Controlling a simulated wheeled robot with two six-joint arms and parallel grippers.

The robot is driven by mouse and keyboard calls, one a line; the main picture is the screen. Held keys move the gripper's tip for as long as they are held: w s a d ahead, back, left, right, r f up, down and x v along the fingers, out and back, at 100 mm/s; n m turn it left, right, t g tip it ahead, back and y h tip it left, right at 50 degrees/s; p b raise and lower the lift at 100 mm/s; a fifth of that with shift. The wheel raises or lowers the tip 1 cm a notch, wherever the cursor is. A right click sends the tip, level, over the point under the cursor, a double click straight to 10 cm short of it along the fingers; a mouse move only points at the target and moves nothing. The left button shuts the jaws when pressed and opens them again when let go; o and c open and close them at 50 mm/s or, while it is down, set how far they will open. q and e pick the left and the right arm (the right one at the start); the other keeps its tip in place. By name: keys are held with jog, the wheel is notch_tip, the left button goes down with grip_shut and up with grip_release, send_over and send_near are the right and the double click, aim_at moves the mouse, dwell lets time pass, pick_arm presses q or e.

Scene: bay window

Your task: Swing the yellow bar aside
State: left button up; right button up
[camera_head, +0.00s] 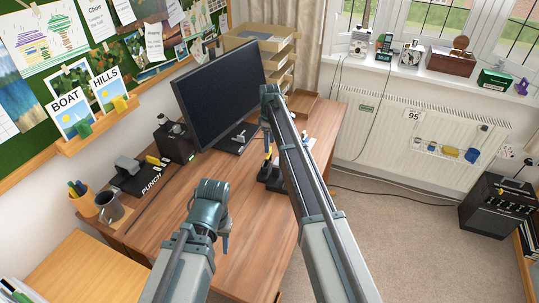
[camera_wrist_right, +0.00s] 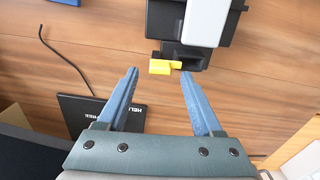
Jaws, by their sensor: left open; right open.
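In the right wrist view a small yellow bar (camera_wrist_right: 162,67) sticks out from the near edge of a black device with a pale top (camera_wrist_right: 206,22), just ahead of my right gripper (camera_wrist_right: 156,73). The gripper's two blue fingers are spread apart and empty. The bar lies a little beyond the fingertips, roughly between them and apart from both. In the head view the black device (camera_head: 271,181) stands on the desk below the right gripper (camera_head: 267,155), partly hidden by my right arm. My left gripper (camera_head: 226,241) hangs over the near part of the desk; its fingers are small here.
A monitor (camera_head: 215,100) stands left of my right arm. The black punch mat (camera_head: 135,182), a mug (camera_head: 108,208) and a pen pot (camera_head: 84,204) are at the desk's left. A dark lettered mat (camera_wrist_right: 80,113) lies left of the right fingers. Desk between the grippers looks clear.

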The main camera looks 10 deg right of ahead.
jog(key=shift+f+b, duration=0.9)
jog(key=shift+f, duration=0.5)
pick_arm(q)
notch_tip(320, 180, down, 3)
jog(key=shift+r, duration=0.1)
pick_arm(e)
grip_shut()
